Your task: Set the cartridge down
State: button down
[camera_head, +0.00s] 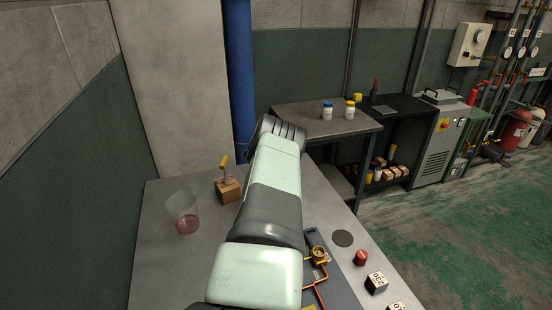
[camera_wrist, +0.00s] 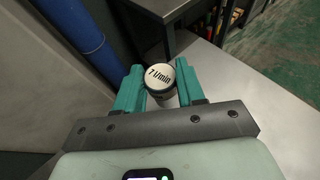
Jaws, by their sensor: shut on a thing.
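The cartridge (camera_wrist: 160,80) shows in the wrist view as a dark cylinder with a round white top marked "7 l/min". It sits between the two teal fingers of my gripper (camera_wrist: 161,92), which is shut on it. Its labelled end faces the camera, and its lower part is mostly hidden. The pale tabletop (camera_wrist: 245,125) shows below and to the right; I cannot tell whether the cartridge touches it. In the head view my arm hides both gripper and cartridge.
A blue pipe (camera_head: 239,80) rises behind.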

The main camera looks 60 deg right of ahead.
notch_tip(320, 180, up, 32)
jog(key=w+a+f+n+t+y, duration=0.1)
jog(key=w+a+n+t+y, duration=0.6)
jog(key=w+a+n+t, duration=0.4)
jog(key=shift+m+g, duration=0.3)
jog(key=shift+g, duration=0.4)
jog(key=shift+w+d+f, duration=0.15)
jog(key=shift+d+f, duration=0.1)
jog(key=shift+f, duration=5.7)
jog(key=shift+w+d+f, duration=0.15)
jog(key=shift+d+f, duration=0.05)
jog(key=shift+f, duration=5.75)
jog(key=shift+w+d+f, duration=0.15)
jog(key=shift+d+f, duration=0.1)
jog(key=shift+f, duration=5.7)
